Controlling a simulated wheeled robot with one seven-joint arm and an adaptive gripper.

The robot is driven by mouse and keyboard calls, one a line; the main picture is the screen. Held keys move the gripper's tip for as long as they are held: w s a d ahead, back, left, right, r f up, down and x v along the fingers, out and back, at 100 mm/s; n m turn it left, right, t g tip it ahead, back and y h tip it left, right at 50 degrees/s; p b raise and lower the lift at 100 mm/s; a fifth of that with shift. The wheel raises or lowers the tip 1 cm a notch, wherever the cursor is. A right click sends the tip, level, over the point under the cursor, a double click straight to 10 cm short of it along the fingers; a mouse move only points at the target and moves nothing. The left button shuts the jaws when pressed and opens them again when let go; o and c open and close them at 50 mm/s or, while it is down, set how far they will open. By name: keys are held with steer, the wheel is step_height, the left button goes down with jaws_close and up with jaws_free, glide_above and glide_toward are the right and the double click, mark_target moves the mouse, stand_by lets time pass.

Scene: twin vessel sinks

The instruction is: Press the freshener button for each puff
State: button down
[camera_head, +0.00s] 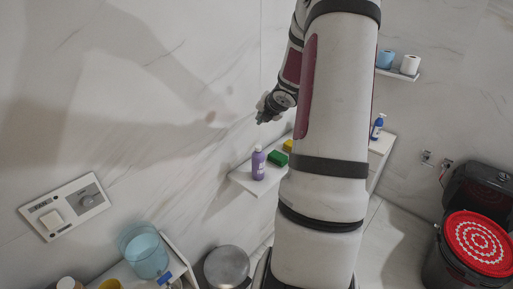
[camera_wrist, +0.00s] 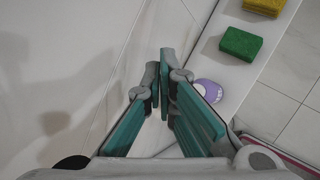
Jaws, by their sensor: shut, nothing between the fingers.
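My gripper (camera_head: 263,116) is shut and empty, above and near the wall shelf. In the wrist view its fingertips (camera_wrist: 165,82) meet in front of the white marbled wall. A purple bottle with a white cap (camera_head: 258,163) stands on the shelf below it. The bottle shows in the wrist view as a purple and white round top (camera_wrist: 208,91), right of the fingers and partly hidden by one. I cannot tell which thing is the freshener.
The shelf (camera_head: 241,178) also bears a green sponge (camera_head: 278,158) and a yellow sponge (camera_head: 288,145). A blue bottle (camera_head: 377,127) stands farther right. A red-lidded bin (camera_head: 477,244) stands at right. My arm hides the middle.

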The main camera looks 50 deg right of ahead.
steer(key=b, duration=0.5)
glide_above(260, 146)
step_height(260, 146, down, 6)
steer(key=shift+f, duration=0.25)
steer(key=shift+s+f+b, duration=0.1)
steer(key=shift+f+b, duration=0.65)
steer(key=shift+f, duration=0.1)
steer(key=shift+f, duration=0.15)
stand_by(0.3)
steer(key=shift+f, duration=0.25)
steer(key=shift+f+b, duration=0.45)
steer(key=shift+b, duration=0.1)
stand_by(0.6)
steer(key=shift+r, duration=0.1)
steer(key=shift+r+p, duration=0.7)
steer(key=shift+r, duration=0.1)
